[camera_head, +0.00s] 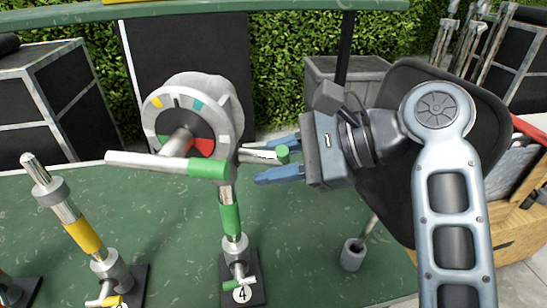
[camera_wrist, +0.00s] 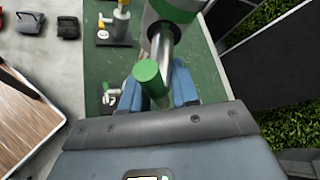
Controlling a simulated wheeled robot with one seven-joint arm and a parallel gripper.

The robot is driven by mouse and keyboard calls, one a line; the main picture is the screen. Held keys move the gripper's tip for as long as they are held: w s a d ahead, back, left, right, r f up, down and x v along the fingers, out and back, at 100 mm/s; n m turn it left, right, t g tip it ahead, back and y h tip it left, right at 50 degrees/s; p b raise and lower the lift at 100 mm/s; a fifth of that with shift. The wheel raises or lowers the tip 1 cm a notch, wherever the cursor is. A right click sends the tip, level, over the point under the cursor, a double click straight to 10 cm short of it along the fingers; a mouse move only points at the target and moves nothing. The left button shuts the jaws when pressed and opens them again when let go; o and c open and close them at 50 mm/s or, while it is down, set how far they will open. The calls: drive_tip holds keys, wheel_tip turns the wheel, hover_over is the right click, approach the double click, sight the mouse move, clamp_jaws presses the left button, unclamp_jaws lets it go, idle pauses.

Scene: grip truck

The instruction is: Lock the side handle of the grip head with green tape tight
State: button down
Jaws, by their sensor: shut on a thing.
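The grip head (camera_head: 222,128) is a round grey disc with coloured marks, on a post with green tape (camera_head: 230,218). Its long front handle (camera_head: 150,162) has a green band and points left. The side handle (camera_head: 258,156) sticks out to the right and ends in a green tip (camera_head: 283,153). My gripper (camera_head: 256,166) reaches in from the right with its blue fingers on either side of the side handle. The wrist view shows the green tip (camera_wrist: 148,78) between the fingers (camera_wrist: 158,92), shut on the handle. The finger contact is partly hidden.
A second post with yellow tape (camera_head: 82,236) stands at the left. The green post's base bears a "4" plate (camera_head: 242,294). A dark panel (camera_head: 385,185) stands behind my arm, and black cases (camera_head: 65,90) stand at the left. Green floor lies open between the posts.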

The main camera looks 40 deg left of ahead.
drive_tip(key=shift+s+f+m+g+h, duration=0.2)
drive_tip(key=shift+m+g+h, duration=0.3)
drive_tip(key=shift+m+g, duration=0.35)
drive_tip(key=shift+r, duration=0.1)
idle(1.0)
drive_tip(key=c, duration=0.9)
unclamp_jaws()
